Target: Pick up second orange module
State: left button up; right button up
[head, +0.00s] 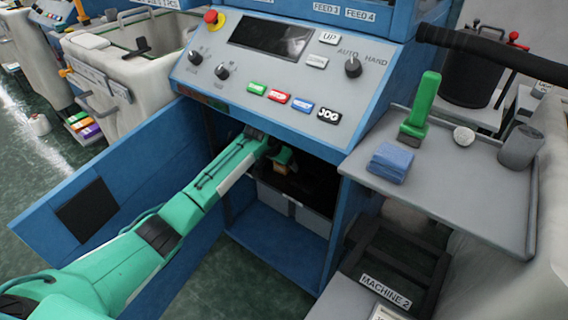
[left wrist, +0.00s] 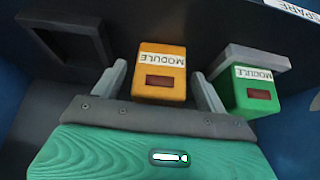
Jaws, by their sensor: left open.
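An orange module (left wrist: 161,70) with a white MODULE label and a dark red window shows in the left wrist view. It lies between the two fingers of my left gripper (left wrist: 160,78), which are spread apart on either side of it. I cannot tell whether they touch it. A green module (left wrist: 252,92) with the same label is just right of the right finger. In the head view my left gripper (head: 282,157) is inside the open blue cabinet below the control panel, and the module there is too dark and small to make out clearly. My right gripper is not in view.
The open blue cabinet door (head: 110,195) stands left of my left arm. The control panel (head: 280,70) overhangs the opening. Grey bins (head: 310,222) sit inside the cabinet. A grey tray (head: 480,195) with a blue cloth (head: 391,161) is at the right. A dark empty frame (left wrist: 70,42) is left of the gripper.

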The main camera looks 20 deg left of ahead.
pick_arm(q)
jog(key=c, duration=1.2)
